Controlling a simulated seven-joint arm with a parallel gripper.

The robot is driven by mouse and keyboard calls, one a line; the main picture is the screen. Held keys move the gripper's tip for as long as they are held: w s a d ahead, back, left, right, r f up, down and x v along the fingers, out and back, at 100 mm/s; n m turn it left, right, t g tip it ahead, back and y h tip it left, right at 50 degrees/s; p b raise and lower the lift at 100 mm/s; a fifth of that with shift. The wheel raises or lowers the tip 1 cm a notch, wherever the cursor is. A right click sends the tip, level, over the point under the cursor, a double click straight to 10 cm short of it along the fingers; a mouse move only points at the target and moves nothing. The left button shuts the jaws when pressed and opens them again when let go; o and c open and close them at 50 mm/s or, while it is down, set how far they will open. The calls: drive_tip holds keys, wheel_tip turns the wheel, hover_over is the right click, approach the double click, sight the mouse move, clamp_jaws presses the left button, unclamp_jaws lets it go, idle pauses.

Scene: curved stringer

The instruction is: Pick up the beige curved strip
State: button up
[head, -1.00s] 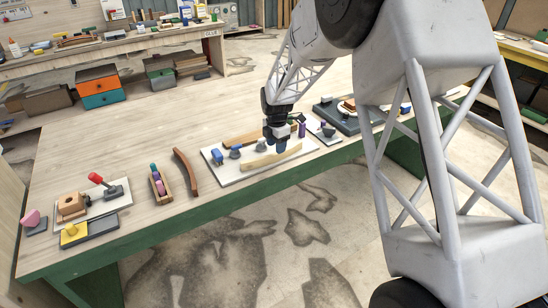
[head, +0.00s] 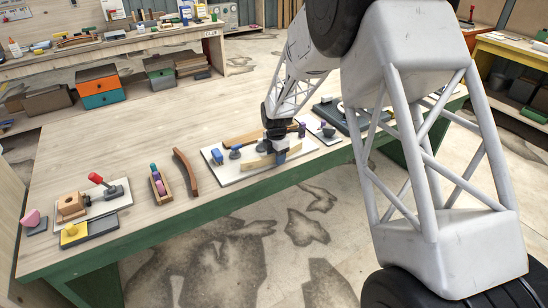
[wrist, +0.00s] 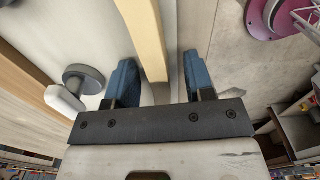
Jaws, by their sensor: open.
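The beige curved strip (head: 254,163) stands along the front part of a white board (head: 226,180) on the wooden bench. My gripper (head: 280,158) is over the strip's right part and hides some of it. In the wrist view my gripper (wrist: 160,82) is open, with one blue finger on each side of the beige strip (wrist: 148,40). Nothing is gripped.
A dark round knob (wrist: 83,77) stands close to the left finger. A blue block (head: 216,156) and a brown strip (head: 243,138) share the board. A loose dark brown curved strip (head: 186,171) lies to the left. The bench's green front edge is near.

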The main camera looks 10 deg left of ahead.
idle(0.4)
clamp_jaws()
drive_tip(key=shift+r, duration=0.15)
drive_tip(key=shift+r, duration=1.55)
drive_tip(key=s+d, duration=0.3)
drive_tip(key=s, duration=0.4)
drive_tip(key=s+d+r, duration=0.1)
drive_tip(key=s+d, duration=0.3)
drive_tip(key=s, duration=0.3)
drive_tip(key=shift+s+r, duration=0.15)
drive_tip(key=shift+r, duration=0.15)
drive_tip(key=w+a+r, duration=0.2)
drive_tip(key=w+a, duration=0.6)
drive_tip(key=w, duration=0.3)
drive_tip(key=w+a+r, duration=0.2)
drive_tip(key=w+a, duration=0.6)
drive_tip(key=w, duration=0.4)
drive_tip(key=shift+w+r+m, duration=0.15)
drive_tip(key=shift+r+m, duration=0.1)
drive_tip(key=shift+m, duration=0.05)
